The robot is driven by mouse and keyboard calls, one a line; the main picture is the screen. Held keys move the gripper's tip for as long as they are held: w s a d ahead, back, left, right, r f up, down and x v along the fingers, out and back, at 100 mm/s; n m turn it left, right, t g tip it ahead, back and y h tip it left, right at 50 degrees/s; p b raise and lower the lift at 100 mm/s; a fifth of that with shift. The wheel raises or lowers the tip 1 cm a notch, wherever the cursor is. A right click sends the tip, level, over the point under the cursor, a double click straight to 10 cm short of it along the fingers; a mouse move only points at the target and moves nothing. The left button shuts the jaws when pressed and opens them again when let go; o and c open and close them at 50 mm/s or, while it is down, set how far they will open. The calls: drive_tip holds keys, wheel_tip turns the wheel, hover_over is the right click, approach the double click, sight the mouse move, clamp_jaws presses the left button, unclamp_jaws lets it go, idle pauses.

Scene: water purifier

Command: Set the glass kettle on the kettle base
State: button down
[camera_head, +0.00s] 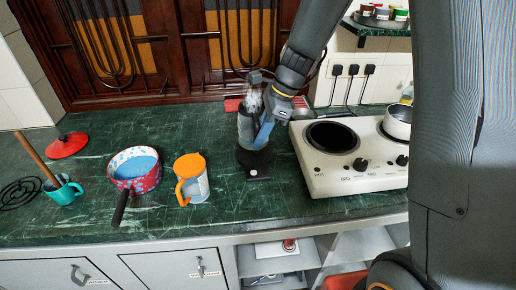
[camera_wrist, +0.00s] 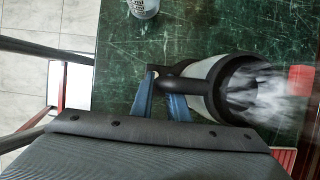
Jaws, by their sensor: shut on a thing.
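The glass kettle (camera_head: 246,128), with a dark rim and handle and white steam at its top, stands roughly upright on the counter's back half. My gripper (camera_head: 265,132) is at its right side, shut on its handle. In the wrist view my gripper's blue fingers (camera_wrist: 160,104) close around the black handle (camera_wrist: 178,84), and the kettle's rim (camera_wrist: 222,88) and steam show to the right. The black kettle base (camera_head: 258,172) is directly below the kettle, its front part showing. I cannot tell whether the kettle rests on it or is slightly above it.
A white two-burner stove (camera_head: 335,172) with a pot (camera_head: 398,122) is close on the right. An orange-lidded jug (camera_head: 192,182), a red saucepan (camera_head: 134,172) and a teal mug (camera_head: 64,191) stand to the left. A dark grille (camera_head: 160,45) is behind. Green counter (camera_head: 235,212) is clear in front.

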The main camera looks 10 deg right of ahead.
drive_tip(key=shift+f+p, duration=0.35)
drive_tip(key=shift+f, duration=2.3)
drive_tip(key=c, duration=1.7)
unclamp_jaws()
drive_tip(key=b+v, duration=0.2)
drive_tip(key=v, duration=1)
drive_tip(key=shift+s+d+f+n+t+h, duration=0.2)
drive_tip(key=shift+s+d+f+n+h, duration=0.75)
drive_tip(key=shift+s+n, duration=1.95)
drive_tip(key=shift+s+d+f+n+t+h, duration=0.2)
drive_tip(key=shift+s+d+f+n+h, duration=0.3)
drive_tip(key=shift+s+d+f+n, duration=1.6)
drive_tip(key=shift+s+d+r+n+t+h, duration=0.15)
drive_tip(key=shift+s+d+n+h, duration=0.55)
drive_tip(key=shift+s+n, duration=2.95)
